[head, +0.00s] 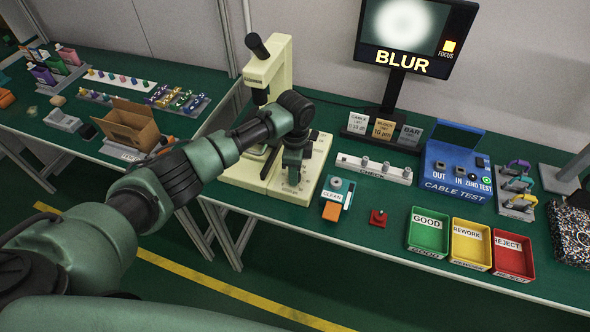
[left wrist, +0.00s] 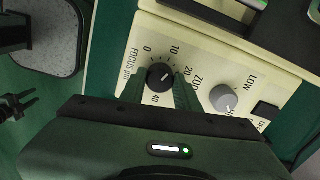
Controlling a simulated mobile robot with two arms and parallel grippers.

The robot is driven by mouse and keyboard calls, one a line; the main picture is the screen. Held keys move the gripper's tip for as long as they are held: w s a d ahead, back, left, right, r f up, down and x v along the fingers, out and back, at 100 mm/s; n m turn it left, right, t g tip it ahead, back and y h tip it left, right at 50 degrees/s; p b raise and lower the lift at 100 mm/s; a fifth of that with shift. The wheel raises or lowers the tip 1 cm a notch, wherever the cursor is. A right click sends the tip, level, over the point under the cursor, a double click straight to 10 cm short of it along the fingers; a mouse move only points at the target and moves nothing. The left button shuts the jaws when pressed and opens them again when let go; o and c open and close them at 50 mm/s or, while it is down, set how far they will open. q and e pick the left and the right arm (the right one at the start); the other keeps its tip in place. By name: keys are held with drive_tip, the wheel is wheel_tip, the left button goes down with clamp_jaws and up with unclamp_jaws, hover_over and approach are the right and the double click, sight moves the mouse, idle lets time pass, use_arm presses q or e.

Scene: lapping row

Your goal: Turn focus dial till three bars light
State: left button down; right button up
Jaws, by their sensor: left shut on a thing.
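The black focus dial (left wrist: 160,77) sits on the cream microscope base beside the print "FOCUS µm" and a number scale. My left gripper (left wrist: 159,90) has one finger on each side of the dial and is shut on it. In the head view my left gripper (head: 293,165) comes down onto the base of the cream microscope (head: 266,70) and hides the dial. The monitor (head: 415,30) shows a blurred white disc and "BLUR", with one lit orange block above "FOCUS".
A grey zoom knob (left wrist: 223,98) is close beside the focus dial. On the bench to the right are a white connector strip (head: 374,168), a blue cable tester (head: 455,170), and green (head: 428,247), yellow and red bins.

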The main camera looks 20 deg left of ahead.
use_arm(q)
drive_tip(key=m, duration=0.4)
drive_tip(key=shift+m, duration=0.3)
drive_tip(key=shift+r+m, duration=0.1)
drive_tip(key=shift+m, duration=1.5)
drive_tip(key=shift+w, duration=0.1)
drive_tip(key=c, duration=1)
unclamp_jaws()
wheel_tip(320, 180, up, 8)
drive_tip(key=shift+f+b, duration=0.1)
drive_tip(key=shift+b, duration=0.55)
drive_tip(key=shift+f, duration=0.1)
